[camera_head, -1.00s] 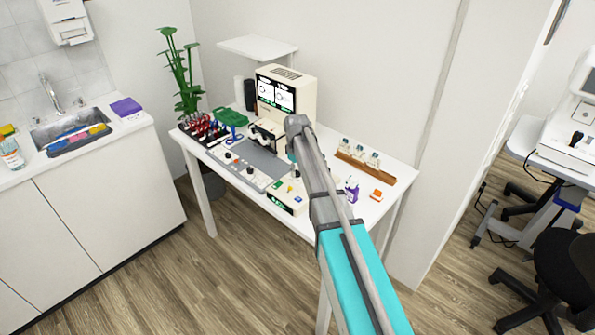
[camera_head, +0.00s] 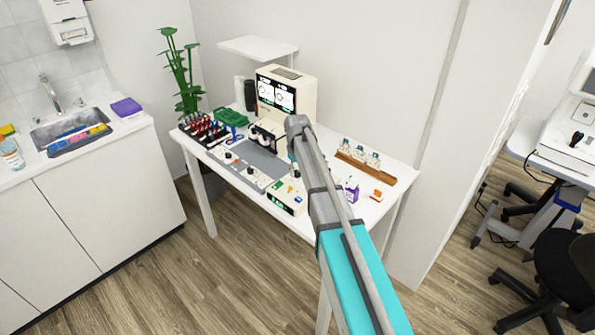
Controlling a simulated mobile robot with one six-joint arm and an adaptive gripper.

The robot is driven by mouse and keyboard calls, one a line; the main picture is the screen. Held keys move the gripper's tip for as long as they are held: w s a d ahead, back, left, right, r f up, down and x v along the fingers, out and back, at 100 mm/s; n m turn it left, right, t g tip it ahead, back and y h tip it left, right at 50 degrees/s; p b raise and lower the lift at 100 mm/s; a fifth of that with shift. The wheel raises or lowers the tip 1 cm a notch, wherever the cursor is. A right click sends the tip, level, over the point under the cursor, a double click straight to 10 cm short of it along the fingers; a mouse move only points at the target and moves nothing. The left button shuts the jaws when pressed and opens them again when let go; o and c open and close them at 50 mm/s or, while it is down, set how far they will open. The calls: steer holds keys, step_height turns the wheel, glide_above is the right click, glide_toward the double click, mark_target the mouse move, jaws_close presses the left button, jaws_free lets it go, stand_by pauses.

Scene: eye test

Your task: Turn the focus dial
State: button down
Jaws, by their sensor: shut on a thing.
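I cannot tell which knob is the focus dial; no labels are readable. My arm reaches up from the bottom right, over the table, and bends down near the machine. My gripper is hidden behind my arm, so its jaws and what they touch do not show.
The white table (camera_head: 400,172) also holds a rack of red-handled tools (camera_head: 203,128), a green item (camera_head: 230,117), a cream box with coloured buttons (camera_head: 287,196), a wooden rack (camera_head: 364,168) and a purple-labelled bottle (camera_head: 352,191). A sink (camera_head: 72,121) is left; a black chair (camera_head: 560,268) is right.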

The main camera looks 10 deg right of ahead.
steer(key=m, duration=0.7)
stand_by(0.4)
steer(key=shift+c, duration=1.9)
jaws_free()
steer(key=shift+r, duration=0.15)
